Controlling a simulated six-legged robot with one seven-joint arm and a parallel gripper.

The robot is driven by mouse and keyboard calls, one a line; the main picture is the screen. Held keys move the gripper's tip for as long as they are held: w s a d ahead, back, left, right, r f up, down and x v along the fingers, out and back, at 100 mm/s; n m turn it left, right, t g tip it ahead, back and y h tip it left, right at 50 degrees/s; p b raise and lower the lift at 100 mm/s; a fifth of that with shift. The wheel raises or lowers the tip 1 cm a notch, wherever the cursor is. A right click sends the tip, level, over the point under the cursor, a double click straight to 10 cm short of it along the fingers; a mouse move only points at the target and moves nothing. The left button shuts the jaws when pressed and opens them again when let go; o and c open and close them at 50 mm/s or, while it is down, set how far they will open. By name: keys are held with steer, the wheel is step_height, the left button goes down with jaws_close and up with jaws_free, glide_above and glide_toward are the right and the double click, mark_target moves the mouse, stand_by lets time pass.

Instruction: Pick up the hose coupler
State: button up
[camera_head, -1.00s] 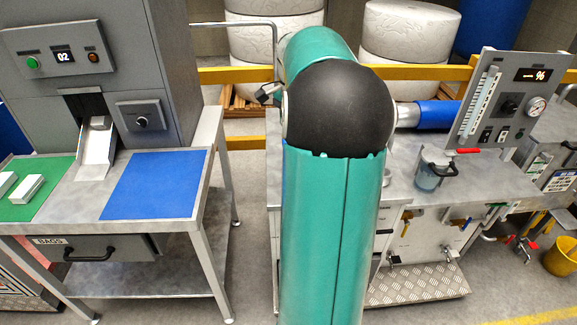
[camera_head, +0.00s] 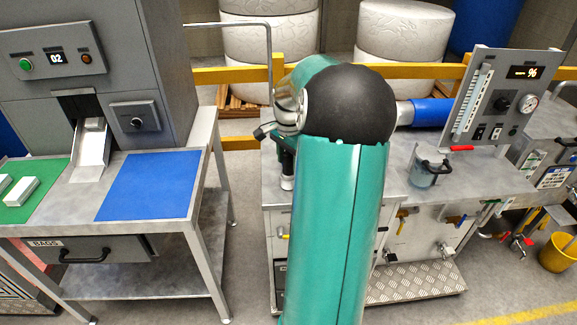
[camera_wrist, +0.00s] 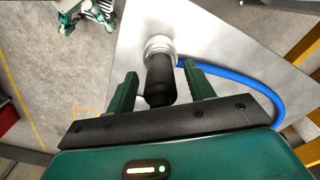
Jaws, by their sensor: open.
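The hose coupler (camera_wrist: 159,80) shows in the wrist view as a black, ribbed cylinder with a silver collar at its far end. It stands over a grey metal bench top (camera_wrist: 205,30). My gripper (camera_wrist: 160,69) is open, with one green finger on each side of the coupler in the picture. Gaps show between the fingers and the coupler, and I cannot tell their exact depth against it. In the head view my own arm hides most of this spot; only a small dark and silver part shows left of the arm.
A blue hose (camera_wrist: 240,78) curves along the bench to the right. In the head view, a clear jug (camera_head: 428,172) and a gauge panel (camera_head: 497,100) stand on the bench's right. A table with a blue mat (camera_head: 150,185) stands left, across a floor gap.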

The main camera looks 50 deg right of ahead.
steer(key=c, duration=1.1)
steer(key=shift+c, duration=0.2)
